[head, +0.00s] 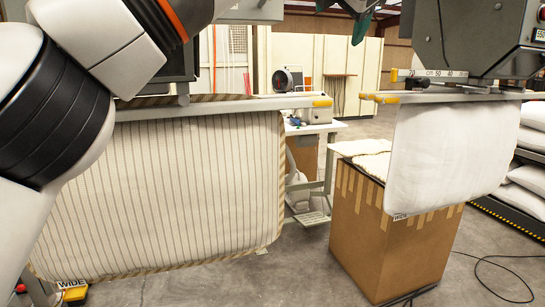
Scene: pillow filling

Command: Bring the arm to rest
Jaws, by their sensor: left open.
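My left arm (60,110) fills the upper left of the head view, white with black joints and an orange ring. It passes in front of the striped pillow cover (190,190). My left gripper (345,12) shows only in part at the top edge, right of centre, dark with a teal fingertip. It is open, with nothing seen between its fingers, and appears clear of both covers. My right gripper is not in view. The striped cover hangs from a bar on the left. A white pillow cover (450,155) hangs from a bar on the right.
A cardboard box (385,235) with pale, fluffy material in its top stands partly behind the white cover. A grey machine (470,40) overhangs that cover. White pillows (525,175) are stacked at the right edge. A cable lies on the floor; open floor shows between the covers.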

